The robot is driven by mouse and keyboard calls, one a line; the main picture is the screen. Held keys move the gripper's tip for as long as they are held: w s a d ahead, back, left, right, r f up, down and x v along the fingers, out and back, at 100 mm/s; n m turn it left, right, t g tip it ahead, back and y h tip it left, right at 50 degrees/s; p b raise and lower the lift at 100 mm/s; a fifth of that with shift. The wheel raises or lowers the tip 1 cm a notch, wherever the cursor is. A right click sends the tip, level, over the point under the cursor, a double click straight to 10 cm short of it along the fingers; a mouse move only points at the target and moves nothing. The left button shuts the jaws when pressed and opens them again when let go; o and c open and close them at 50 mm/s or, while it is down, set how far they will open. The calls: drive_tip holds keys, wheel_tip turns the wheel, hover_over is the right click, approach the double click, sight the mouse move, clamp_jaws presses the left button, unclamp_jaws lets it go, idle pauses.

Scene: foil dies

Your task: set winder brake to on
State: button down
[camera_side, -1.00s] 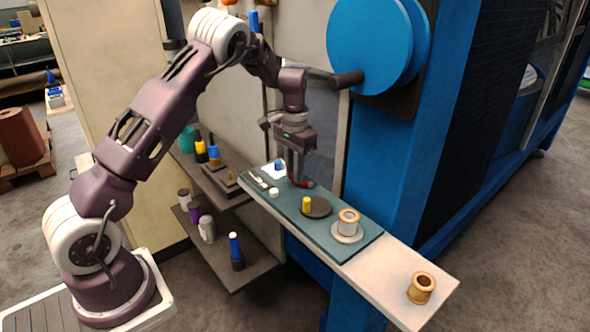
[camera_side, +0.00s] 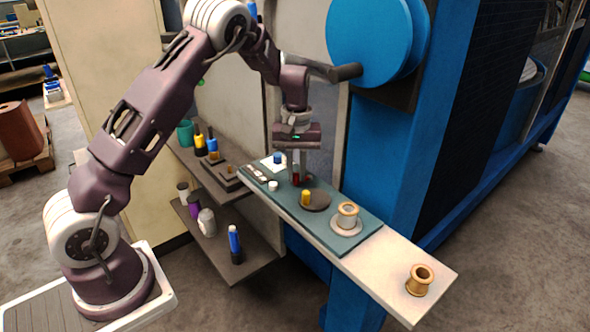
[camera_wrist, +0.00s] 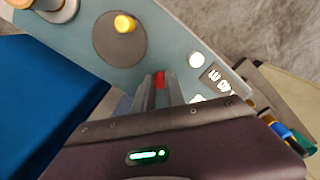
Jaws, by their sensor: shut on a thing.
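My gripper (camera_side: 298,178) points down over the far part of the teal panel (camera_side: 285,200) and is shut on a small red part (camera_side: 295,172). In the wrist view the red part (camera_wrist: 159,78) shows between the fingertips of my gripper (camera_wrist: 160,82). I take it for the handle of the winder brake; the fingers hide most of it. I cannot read any on or off mark.
Close by are a yellow knob (camera_side: 306,197) on a dark disc (camera_side: 318,205), a white button (camera_side: 273,186) and a blue knob (camera_side: 278,158). A copper spool (camera_side: 347,214) and a brass spool (camera_side: 419,279) stand nearer. The blue machine (camera_side: 400,180) is behind.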

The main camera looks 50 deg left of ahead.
sight(297, 174)
drive_tip(key=shift+d+n, duration=0.2)
drive_tip(key=shift+n, duration=0.3)
drive_tip(key=c, duration=1.4)
unclamp_jaws()
wheel_tip(297, 174, up, 8)
drive_tip(key=shift+f, duration=0.25)
drive_tip(key=s+d+r+m+t+h, duration=0.1)
drive_tip(key=s+d+r+m+t, duration=0.15)
drive_tip(key=s+d+r, duration=0.35)
drive_tip(key=s+d+r+m+t, duration=0.1)
drive_tip(key=s+d+r+m, duration=0.2)
drive_tip(key=s+r, duration=0.55)
drive_tip(key=s+d+m, duration=0.1)
drive_tip(key=s, duration=0.4)
drive_tip(key=s+d+f+m+t, duration=0.1)
drive_tip(key=s+m, duration=0.1)
drive_tip(key=s, duration=0.3)
drive_tip(key=s+d+f+m+t+y, duration=0.1)
drive_tip(key=s+d+m, duration=0.1)
drive_tip(key=s, duration=0.4)
drive_tip(key=shift+f+m, duration=0.1)
drive_tip(key=shift+m, duration=0.15)
